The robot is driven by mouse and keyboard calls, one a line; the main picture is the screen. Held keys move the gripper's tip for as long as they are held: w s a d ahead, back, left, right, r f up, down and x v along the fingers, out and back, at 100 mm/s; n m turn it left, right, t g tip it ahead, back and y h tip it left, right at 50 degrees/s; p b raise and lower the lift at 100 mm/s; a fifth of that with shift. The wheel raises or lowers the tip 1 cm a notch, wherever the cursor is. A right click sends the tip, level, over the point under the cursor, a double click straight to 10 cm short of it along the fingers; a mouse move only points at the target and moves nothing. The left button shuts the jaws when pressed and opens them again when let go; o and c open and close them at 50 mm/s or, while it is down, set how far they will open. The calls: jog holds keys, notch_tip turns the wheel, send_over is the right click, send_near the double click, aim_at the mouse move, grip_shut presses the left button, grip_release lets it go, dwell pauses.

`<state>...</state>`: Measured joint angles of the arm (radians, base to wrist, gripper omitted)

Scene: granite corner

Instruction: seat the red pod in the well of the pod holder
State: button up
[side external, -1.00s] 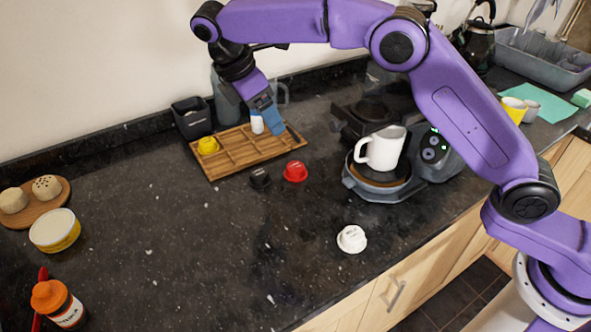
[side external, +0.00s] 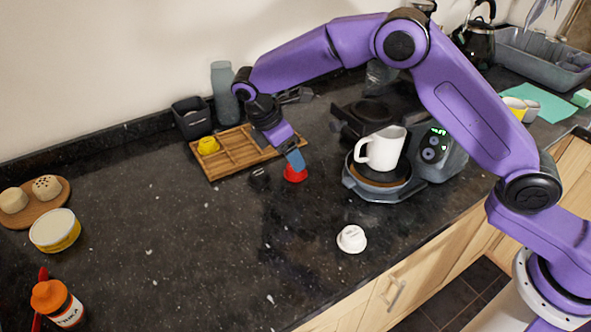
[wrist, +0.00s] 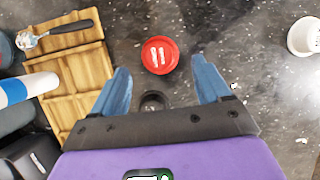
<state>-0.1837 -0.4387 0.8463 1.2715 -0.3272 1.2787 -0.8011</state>
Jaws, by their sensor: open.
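The red pod (side external: 296,174) sits on the dark counter, right of the wooden tray. In the wrist view the red pod (wrist: 160,55) lies ahead of and between my two blue fingertips. My gripper (side external: 295,160) is open and empty, tilted down just above the pod; it hides part of it in the side view. I cannot tell whether they touch. A dark open part of the coffee machine (side external: 368,112) has a round recess and may be the pod holder; I cannot tell for sure.
A black pod (side external: 260,178) sits close left of the red pod. A white pod (side external: 351,239) lies nearer the front edge. The wooden tray (side external: 222,167) holds a yellow pod (side external: 208,146). A white mug (side external: 381,148) stands on the machine. The left-front counter is mostly clear.

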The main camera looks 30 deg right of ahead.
jog(key=shift+x, duration=2.4)
jog(key=shift+w+r, duration=0.1)
jog(key=c, duration=1.1)
